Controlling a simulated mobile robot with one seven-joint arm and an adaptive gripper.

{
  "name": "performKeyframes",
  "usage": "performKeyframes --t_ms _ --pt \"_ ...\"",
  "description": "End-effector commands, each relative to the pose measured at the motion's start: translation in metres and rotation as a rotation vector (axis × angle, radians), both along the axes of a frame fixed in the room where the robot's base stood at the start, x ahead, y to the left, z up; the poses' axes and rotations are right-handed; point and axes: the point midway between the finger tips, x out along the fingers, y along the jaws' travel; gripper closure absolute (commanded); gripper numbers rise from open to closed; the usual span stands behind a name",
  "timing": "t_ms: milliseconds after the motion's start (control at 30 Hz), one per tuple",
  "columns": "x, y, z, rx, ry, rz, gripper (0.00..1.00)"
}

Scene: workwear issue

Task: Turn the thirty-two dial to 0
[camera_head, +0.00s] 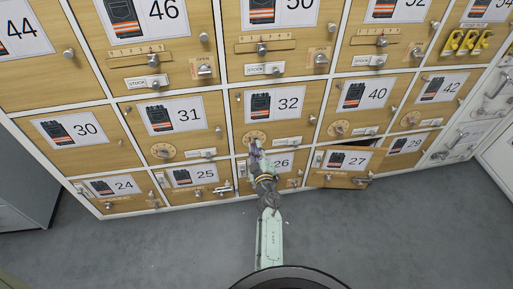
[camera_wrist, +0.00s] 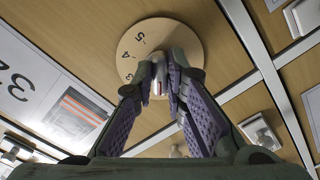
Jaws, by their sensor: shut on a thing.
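The dial of locker 32 (camera_head: 251,134) is a round wooden disc low on the left of the door labelled 32 (camera_head: 288,105). In the wrist view the dial (camera_wrist: 150,28) shows the figures 5, 4 and one partly hidden figure, seemingly 3, along its left side. The fingers hide the lower part of the dial, and 0 is not visible.
The door of locker 27 (camera_head: 343,163) stands ajar to the right below. Similar dials are on locker 31 (camera_head: 163,151) and locker 40 (camera_head: 338,128). The grey floor (camera_head: 150,250) in front is clear.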

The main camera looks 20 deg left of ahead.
Motion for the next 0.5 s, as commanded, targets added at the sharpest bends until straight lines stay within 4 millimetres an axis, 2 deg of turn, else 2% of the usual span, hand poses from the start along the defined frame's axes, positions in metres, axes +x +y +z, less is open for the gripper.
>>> performKeyframes --t_ms 500 --pt "0.0003 -0.0012 0.0005 -0.424 -0.244 -0.001 1.0"
